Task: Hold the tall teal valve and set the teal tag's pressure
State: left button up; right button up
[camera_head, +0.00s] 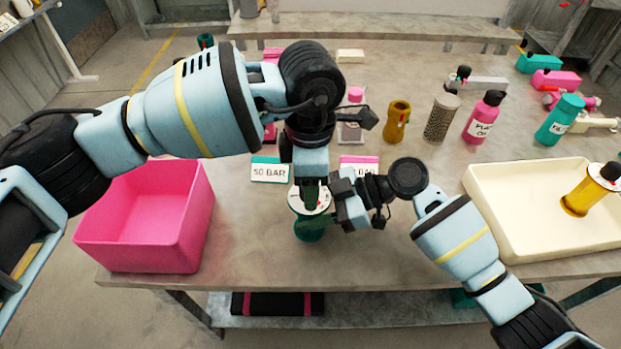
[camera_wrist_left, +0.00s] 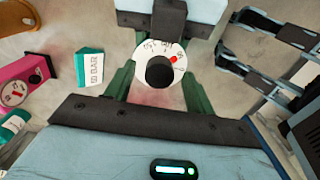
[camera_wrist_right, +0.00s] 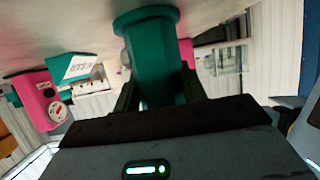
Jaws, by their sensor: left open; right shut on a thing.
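The tall teal valve (camera_head: 310,229) stands upright on the table, with a white dial (camera_wrist_left: 147,50) and a black knob (camera_wrist_left: 160,73) on top. My right gripper (camera_head: 338,203) is shut on the valve's body from the right, and the teal body (camera_wrist_right: 155,60) fills the jaws in the right wrist view. My left gripper (camera_head: 311,190) is open above the dial, pointing down, its fingers either side of the knob. The teal tag (camera_head: 269,170) reads 50 BAR and stands behind and left of the valve.
A pink bin (camera_head: 150,225) sits left and a cream tray (camera_head: 540,235) right, with a yellow valve (camera_head: 588,193) in it. A pink tag (camera_head: 360,161) stands behind the valve.

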pick_arm(q)
notch_tip(320, 180, up, 12)
dwell(0.4)
jog(key=shift+f, duration=0.15)
pick_arm(e)
jog(key=o, duration=1.3)
jog(key=v, duration=1.2)
jog(key=shift+s, duration=0.15)
